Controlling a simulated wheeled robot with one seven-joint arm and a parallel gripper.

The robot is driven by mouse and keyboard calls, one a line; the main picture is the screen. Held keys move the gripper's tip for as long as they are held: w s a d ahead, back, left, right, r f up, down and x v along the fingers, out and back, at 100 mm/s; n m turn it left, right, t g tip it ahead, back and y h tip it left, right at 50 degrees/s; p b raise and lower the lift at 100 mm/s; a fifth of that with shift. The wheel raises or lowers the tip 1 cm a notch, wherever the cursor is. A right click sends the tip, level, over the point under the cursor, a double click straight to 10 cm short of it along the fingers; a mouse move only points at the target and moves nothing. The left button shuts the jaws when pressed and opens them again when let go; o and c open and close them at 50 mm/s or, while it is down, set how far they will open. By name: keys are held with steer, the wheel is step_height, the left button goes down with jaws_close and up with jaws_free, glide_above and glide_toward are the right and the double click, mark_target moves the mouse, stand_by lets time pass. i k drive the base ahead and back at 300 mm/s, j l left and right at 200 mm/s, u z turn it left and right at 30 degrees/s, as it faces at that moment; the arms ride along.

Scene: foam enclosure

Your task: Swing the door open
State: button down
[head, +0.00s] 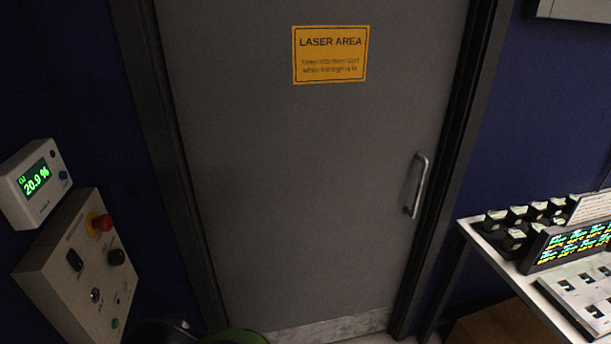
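A grey door (300,190) stands shut in its dark frame, in the middle of the head view. A metal pull handle (417,185) is mounted upright near its right edge. A yellow "LASER AREA" sign (331,54) is on its upper part. A pale kick plate (325,329) runs along its bottom. My gripper does not show in the head view. Dark and green rounded shapes at the bottom edge, left of centre, are cut off, and I cannot tell what they are.
At left, a control box (85,268) with a red button and an oxygen display (33,183) are on the blue wall. At right, a white table (495,262) holds instruments and several small dark items, close to the handle side. A brown box (500,326) sits below it.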

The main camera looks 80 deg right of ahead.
mark_target(311, 131)
steer(key=z, duration=2.85)
